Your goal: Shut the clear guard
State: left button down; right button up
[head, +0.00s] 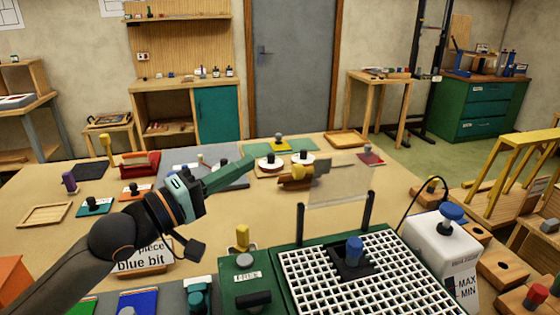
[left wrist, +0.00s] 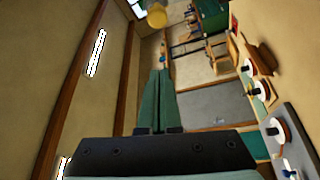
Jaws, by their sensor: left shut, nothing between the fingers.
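The clear guard (head: 337,186) is a see-through pane standing raised at the back of the green grinder (head: 288,256), above two black posts. The grinder has a white grid top (head: 310,285) with a blue-knobbed piece (head: 354,250) on it. The guard does not lie over the grid. My left gripper (head: 251,161) has green fingers, shut and empty, and reaches in from the left. Its tips show left of the guard, apart from it. In the left wrist view the closed fingers (left wrist: 160,74) point into the room. My right gripper is out of view.
A white box (head: 440,247) with a blue knob and a black cable stands right of the grid. White discs (head: 271,163) and colored mats sit farther back.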

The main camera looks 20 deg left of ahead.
pick_arm(q)
jog(key=p+x, duration=0.2)
jog(key=x, duration=0.5)
jog(key=s+d, duration=0.1)
jog(key=s+d+f, duration=0.1)
jog(key=shift+s+d+f, duration=0.2)
jog(key=shift+s+d, duration=0.15)
jog(key=shift+s+f+m, duration=0.1)
jog(key=shift+m, duration=0.2)
